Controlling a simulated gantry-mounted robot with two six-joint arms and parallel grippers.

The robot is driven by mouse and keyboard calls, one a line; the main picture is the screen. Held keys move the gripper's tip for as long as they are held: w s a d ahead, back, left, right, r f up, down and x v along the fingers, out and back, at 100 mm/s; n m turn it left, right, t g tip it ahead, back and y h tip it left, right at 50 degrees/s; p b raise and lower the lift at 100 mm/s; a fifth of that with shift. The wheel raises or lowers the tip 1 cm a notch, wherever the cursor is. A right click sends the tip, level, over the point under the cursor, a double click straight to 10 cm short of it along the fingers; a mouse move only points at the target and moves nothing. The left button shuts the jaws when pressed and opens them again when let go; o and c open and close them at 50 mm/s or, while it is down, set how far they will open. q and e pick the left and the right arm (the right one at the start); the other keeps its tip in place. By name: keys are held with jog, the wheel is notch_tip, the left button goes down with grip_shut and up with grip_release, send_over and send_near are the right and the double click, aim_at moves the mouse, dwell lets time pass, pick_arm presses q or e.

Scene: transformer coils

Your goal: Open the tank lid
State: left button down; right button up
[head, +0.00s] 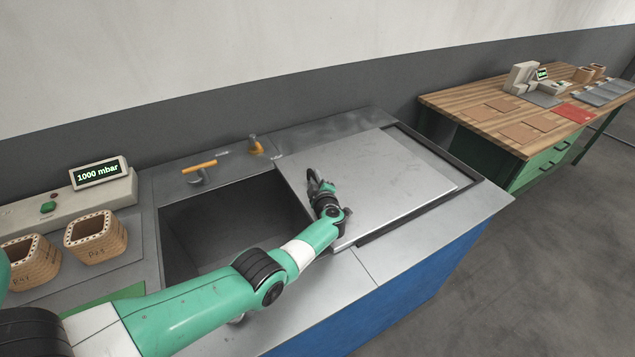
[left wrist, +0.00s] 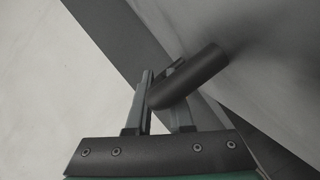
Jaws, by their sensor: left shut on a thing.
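The tank lid (head: 385,180) is a flat grey metal plate lying to the right of the tank opening (head: 225,225), partly over a black-edged recess. The tank's dark interior shows. My left gripper (head: 318,184) is at the lid's left part, shut on the lid's handle. In the left wrist view, the dark round handle bar (left wrist: 190,78) passes between the fingers of my left gripper (left wrist: 163,105). The fingertips are partly hidden by the bar. My right gripper is in neither view.
An orange lever valve (head: 199,168) and a brass fitting (head: 254,144) stand behind the opening. A display box (head: 98,174) reads 1000 mbar. Two wound coils (head: 97,238) stand at the left. A wooden bench (head: 470,108) with several parts is at the back right, across a floor gap.

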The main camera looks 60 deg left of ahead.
pick_arm(q)
jog(key=c, duration=0.8)
grip_release()
jog(key=shift+s+d+r+p, duration=0.1)
jog(key=shift+d+r+p, duration=0.15)
jog(key=shift+p, duration=0.2)
jog(key=p+v, duration=0.4)
jog(key=p, duration=0.1)
jog(key=shift+d+r, duration=0.3)
jog(key=shift+r, duration=0.15)
jog(key=p+v, duration=0.1)
jog(key=v, duration=0.1)
jog(key=p+v, duration=0.1)
jog(key=v, duration=0.1)
jog(key=p+v, duration=0.1)
jog(key=v, duration=0.1)
jog(key=shift+s+f, duration=0.1)
jog(key=shift+f, duration=0.25)
jog(key=shift+d+f, duration=0.1)
jog(key=shift+d, duration=0.1)
